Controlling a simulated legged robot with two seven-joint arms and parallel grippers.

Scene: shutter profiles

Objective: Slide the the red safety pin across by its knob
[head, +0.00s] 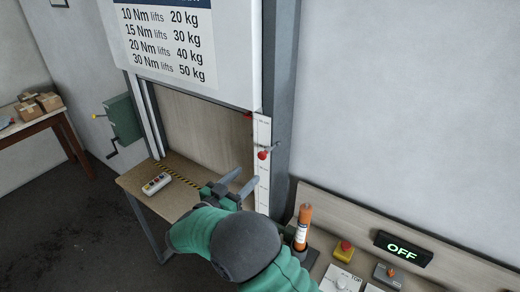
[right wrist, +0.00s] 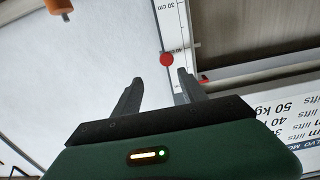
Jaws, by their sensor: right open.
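The red safety pin's round knob (head: 262,155) sticks out beside the white ruler strip on the grey door post. In the right wrist view the red knob (right wrist: 166,60) appears just beyond the fingertips, between the lines of the two fingers and nearer the right one. My right gripper (head: 240,181) is open and empty, below and left of the knob in the head view; its fingers also show in the right wrist view (right wrist: 160,76). I see no contact with the knob. My left gripper is not in view.
A small red marker (head: 248,114) sits higher by the ruler strip (head: 263,130). A wooden table (head: 140,185) holds a button box (head: 156,184). At right stand an orange cylinder (head: 303,225), a yellow-and-red button (head: 344,248) and an "OFF" display (head: 402,248).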

